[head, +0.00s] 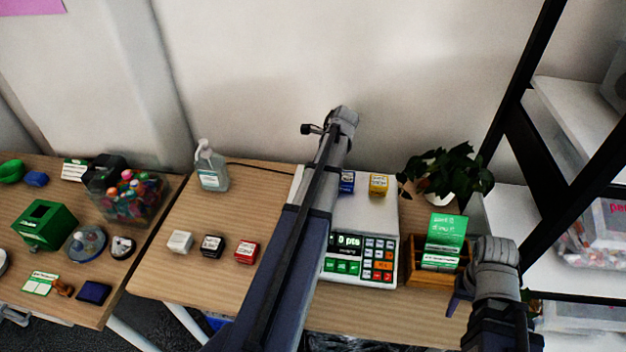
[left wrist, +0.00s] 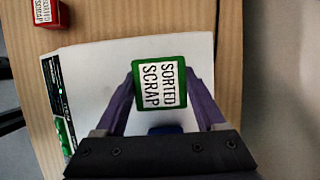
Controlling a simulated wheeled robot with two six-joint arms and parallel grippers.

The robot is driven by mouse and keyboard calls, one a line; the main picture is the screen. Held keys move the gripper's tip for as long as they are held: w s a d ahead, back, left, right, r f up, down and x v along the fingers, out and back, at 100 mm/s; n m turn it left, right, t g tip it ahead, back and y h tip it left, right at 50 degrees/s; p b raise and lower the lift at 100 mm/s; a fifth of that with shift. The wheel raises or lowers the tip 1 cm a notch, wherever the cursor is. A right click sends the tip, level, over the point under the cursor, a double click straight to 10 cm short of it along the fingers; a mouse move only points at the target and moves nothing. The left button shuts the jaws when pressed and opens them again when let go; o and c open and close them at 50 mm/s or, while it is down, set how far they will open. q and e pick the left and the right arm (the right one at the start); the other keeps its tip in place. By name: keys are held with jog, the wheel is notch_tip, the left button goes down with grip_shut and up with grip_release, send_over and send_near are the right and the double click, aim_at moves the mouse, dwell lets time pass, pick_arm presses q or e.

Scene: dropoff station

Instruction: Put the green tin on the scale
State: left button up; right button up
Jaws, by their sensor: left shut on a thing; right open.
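The green tin (left wrist: 160,84), its lid labelled "SORTED SCRAP", is between the fingers of my left gripper (left wrist: 160,90), which is shut on it. It is over the scale's white plate (left wrist: 100,75); I cannot tell whether it touches. In the head view my left arm hides both tin and gripper. The scale (head: 370,222) stands on the right-hand table, its display reading "0 pts". A blue tin (head: 347,182) and a yellow tin (head: 379,185) stand at the plate's back. My right gripper (head: 488,308) is open at the right, in front of the card holder.
White (head: 180,242), black (head: 212,246) and red (head: 246,252) tins stand left of the scale. A pump bottle (head: 212,168) is behind them. A wooden card holder (head: 430,272) and a plant (head: 447,172) stand right of the scale. Black shelf posts rise at the right.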

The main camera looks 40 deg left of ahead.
pick_arm(q)
jog(key=shift+f, duration=0.6)
pick_arm(e)
jog(key=shift+f, duration=0.6)
pick_arm(q)
jog(key=shift+f+b, duration=0.25)
jog(key=shift+b, duration=0.1)
jog(key=o, duration=1.4)
jog(key=shift+r, duration=0.1)
jog(key=shift+c, duration=0.2)
pick_arm(e)
jog(key=shift+f, duration=0.15)
pick_arm(q)
jog(key=shift+r, duration=0.1)
jog(key=shift+d+r+p, duration=0.1)
jog(key=shift+r+p, duration=0.4)
jog(key=shift+p, duration=0.15)
jog(key=p+v, duration=1)
jog(key=v, duration=0.1)
pick_arm(e)
notch_tip(320, 180, up, 11)
jog(key=shift+r, duration=0.2)
pick_arm(q)
jog(key=shift+d, duration=0.1)
